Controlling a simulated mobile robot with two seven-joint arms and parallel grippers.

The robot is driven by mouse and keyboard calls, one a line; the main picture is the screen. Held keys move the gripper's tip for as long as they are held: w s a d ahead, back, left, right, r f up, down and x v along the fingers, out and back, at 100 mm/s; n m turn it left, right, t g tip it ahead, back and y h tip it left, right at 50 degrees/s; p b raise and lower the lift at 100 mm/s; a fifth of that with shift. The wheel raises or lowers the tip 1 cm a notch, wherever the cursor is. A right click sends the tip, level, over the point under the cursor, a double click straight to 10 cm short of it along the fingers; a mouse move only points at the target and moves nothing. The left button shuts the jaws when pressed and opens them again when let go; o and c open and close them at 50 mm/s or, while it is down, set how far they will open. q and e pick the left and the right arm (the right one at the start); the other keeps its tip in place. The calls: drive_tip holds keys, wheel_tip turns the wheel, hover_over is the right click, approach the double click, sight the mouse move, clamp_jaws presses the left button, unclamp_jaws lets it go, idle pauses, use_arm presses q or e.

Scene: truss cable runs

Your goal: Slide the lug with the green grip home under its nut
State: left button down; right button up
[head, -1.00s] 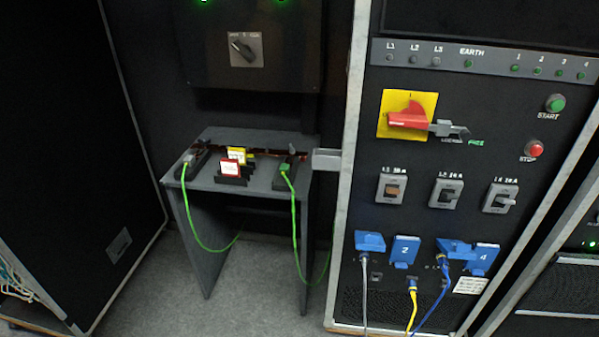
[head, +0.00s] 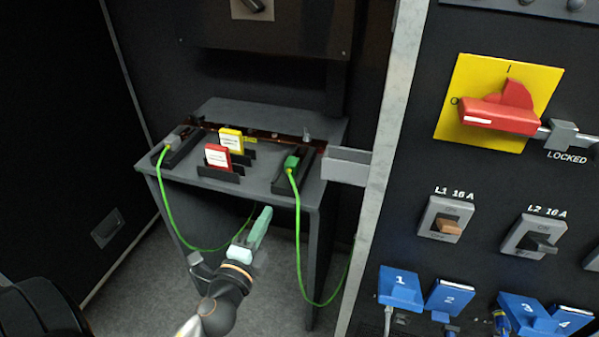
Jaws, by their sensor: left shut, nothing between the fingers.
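The lug with the green grip (head: 292,163) lies at the right of the small dark table, in a dark channel. A green cable runs from it over the table's front edge and loops down. A small grey upright piece (head: 307,136), perhaps its nut, stands behind it; whether the lug sits under it is too small to tell. My left gripper (head: 263,216) is in front of and below the table's front edge, fingers shut and empty, pointing up toward the table, apart from the lug. My right gripper is not in view.
A second lug with a grey grip (head: 172,141) and green cable is at the table's left. A red card (head: 217,157) and a yellow card (head: 231,140) stand between. A grey bracket (head: 346,166) juts at the table's right, beside the panel with a red rotary handle (head: 500,114).

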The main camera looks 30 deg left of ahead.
use_arm(q)
drive_tip(key=w, duration=0.1)
drive_tip(key=p, duration=0.2)
approach(290, 170)
drive_tip(key=x, duration=0.5)
drive_tip(key=shift+w+r, duration=0.15)
drive_tip(key=shift+w, duration=0.1)
drive_tip(key=shift+w+a, duration=0.2)
drive_tip(key=shift+w, duration=0.5)
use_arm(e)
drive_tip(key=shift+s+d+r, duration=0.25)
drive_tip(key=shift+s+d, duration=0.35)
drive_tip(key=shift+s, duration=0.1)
use_arm(q)
drive_tip(key=x, duration=0.2)
drive_tip(key=shift+w+a+b, duration=0.1)
drive_tip(key=shift+w+b, duration=0.2)
drive_tip(key=shift+b, duration=0.1)
drive_tip(key=shift+w, duration=0.3)
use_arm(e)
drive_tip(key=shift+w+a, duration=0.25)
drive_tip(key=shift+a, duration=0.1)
use_arm(q)
drive_tip(key=shift+s+a, duration=0.1)
